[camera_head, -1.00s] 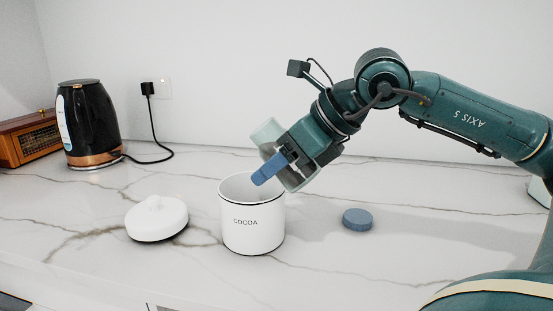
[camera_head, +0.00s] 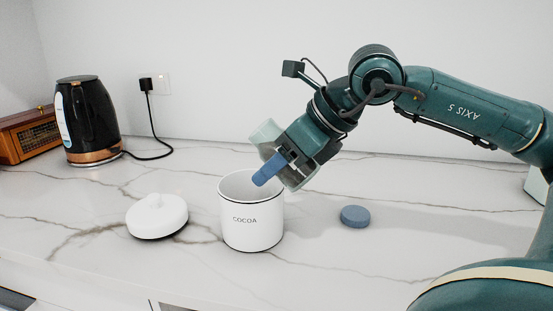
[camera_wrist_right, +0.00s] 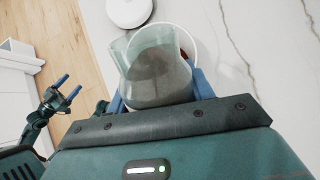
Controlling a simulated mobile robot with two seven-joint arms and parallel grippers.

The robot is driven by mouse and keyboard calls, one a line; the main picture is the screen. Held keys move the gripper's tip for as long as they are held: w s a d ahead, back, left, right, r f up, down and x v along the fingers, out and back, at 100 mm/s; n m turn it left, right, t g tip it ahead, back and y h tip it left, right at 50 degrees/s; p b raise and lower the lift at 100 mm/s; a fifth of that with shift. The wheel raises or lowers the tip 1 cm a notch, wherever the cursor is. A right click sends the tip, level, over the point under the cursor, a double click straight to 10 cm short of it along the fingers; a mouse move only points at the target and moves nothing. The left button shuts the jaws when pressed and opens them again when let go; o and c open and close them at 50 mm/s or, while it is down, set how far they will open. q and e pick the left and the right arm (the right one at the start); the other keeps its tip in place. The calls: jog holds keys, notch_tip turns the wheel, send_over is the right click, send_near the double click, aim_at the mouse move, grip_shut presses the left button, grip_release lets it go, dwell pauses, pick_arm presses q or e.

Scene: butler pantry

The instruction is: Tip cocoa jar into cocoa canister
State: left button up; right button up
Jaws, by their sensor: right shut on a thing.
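My right gripper (camera_head: 268,168) is shut on the cocoa jar (camera_head: 266,131), a clear glass jar, just above the canister's right rim. The jar leans to the left, its clear end up-left and its fuller end down-right. The right wrist view shows dark brown powder inside the jar (camera_wrist_right: 155,65). The white cocoa canister (camera_head: 252,228), lettered COCOA, stands upright and open on the counter; its rim shows behind the jar in the wrist view (camera_wrist_right: 193,38). My left gripper (camera_wrist_right: 66,88) shows only in the wrist view, open and empty, away from the counter objects.
A white knobbed lid (camera_head: 157,217) lies left of the canister. A blue-grey cap (camera_head: 355,216) lies to its right. A black kettle (camera_head: 90,122) and a wooden radio (camera_head: 27,135) stand at the back left. The marble counter (camera_head: 330,265) is clear in front.

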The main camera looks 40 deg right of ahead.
pick_arm(q)
jog(key=shift+a+r, duration=0.1)
jog(key=shift+r, duration=0.25)
pick_arm(e)
jog(key=shift+r+p, duration=0.1)
jog(key=shift+p, duration=0.65)
pick_arm(q)
jog(key=shift+r+n+p, duration=0.3)
jog(key=shift+r+p, duration=0.1)
jog(key=shift+p, duration=0.05)
pick_arm(e)
jog(key=shift+s+g, duration=0.1)
jog(key=shift+g, duration=0.2)
jog(key=shift+h+p, duration=0.3)
jog(key=shift+p, duration=0.15)
jog(key=shift+s+d+g+p, duration=0.1)
jog(key=shift+g+p, duration=0.2)
jog(key=shift+g, duration=0.1)
pick_arm(q)
jog(key=shift+w+d+f+g+p, duration=0.2)
jog(key=shift+d+f+g+p, duration=0.1)
jog(key=shift+g, duration=0.1)
jog(key=shift+w+d+g+p, duration=0.1)
jog(key=shift+d+g+p, duration=0.2)
jog(key=shift+p, duration=0.35)
